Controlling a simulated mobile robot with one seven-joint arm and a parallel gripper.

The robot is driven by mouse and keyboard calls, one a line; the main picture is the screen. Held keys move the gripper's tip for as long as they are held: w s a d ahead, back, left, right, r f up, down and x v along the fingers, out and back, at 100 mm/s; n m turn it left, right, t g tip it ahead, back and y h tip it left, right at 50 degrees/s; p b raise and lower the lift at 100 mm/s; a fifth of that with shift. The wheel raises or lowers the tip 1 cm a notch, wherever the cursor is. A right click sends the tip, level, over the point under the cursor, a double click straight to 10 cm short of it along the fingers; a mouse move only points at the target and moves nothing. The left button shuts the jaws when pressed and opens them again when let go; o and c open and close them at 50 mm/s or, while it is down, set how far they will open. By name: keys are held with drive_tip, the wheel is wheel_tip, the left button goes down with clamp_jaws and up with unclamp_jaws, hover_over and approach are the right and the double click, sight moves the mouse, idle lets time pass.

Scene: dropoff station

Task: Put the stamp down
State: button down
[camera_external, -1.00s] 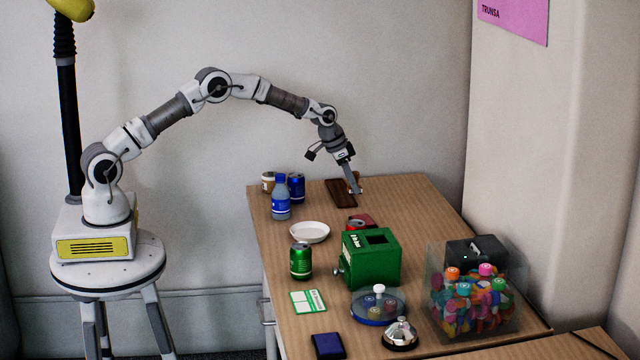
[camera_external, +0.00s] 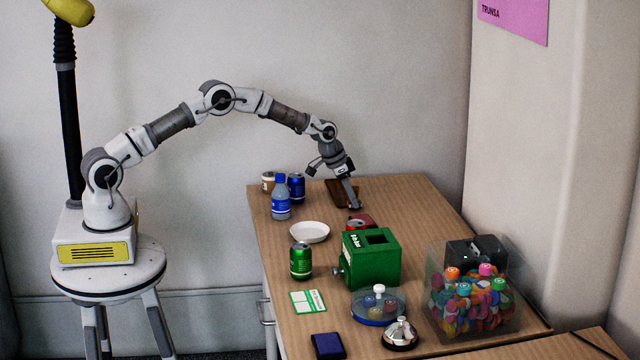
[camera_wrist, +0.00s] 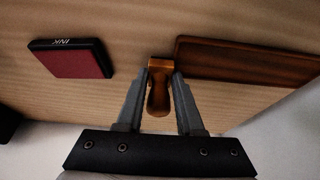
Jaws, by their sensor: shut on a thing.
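In the wrist view my gripper (camera_wrist: 160,82) is shut on the stamp (camera_wrist: 158,98), whose brown wooden handle stands between the two grey fingers. The stamp's lower end is hard to make out, and I cannot tell whether it touches the table. In the external view my gripper (camera_external: 355,204) is low over the far part of the table, and the stamp is too small to tell there. A dark wooden block (camera_wrist: 240,62) lies just right of the stamp in the wrist view, also seen behind my gripper in the external view (camera_external: 335,194).
A red ink pad (camera_wrist: 80,62) lies left of the stamp, apart from it; it also shows in the external view (camera_external: 364,219). The table (camera_external: 410,200) right of my gripper is clear.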

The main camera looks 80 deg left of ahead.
drive_tip(key=shift+s+f, duration=0.1)
drive_tip(key=shift+f, duration=0.25)
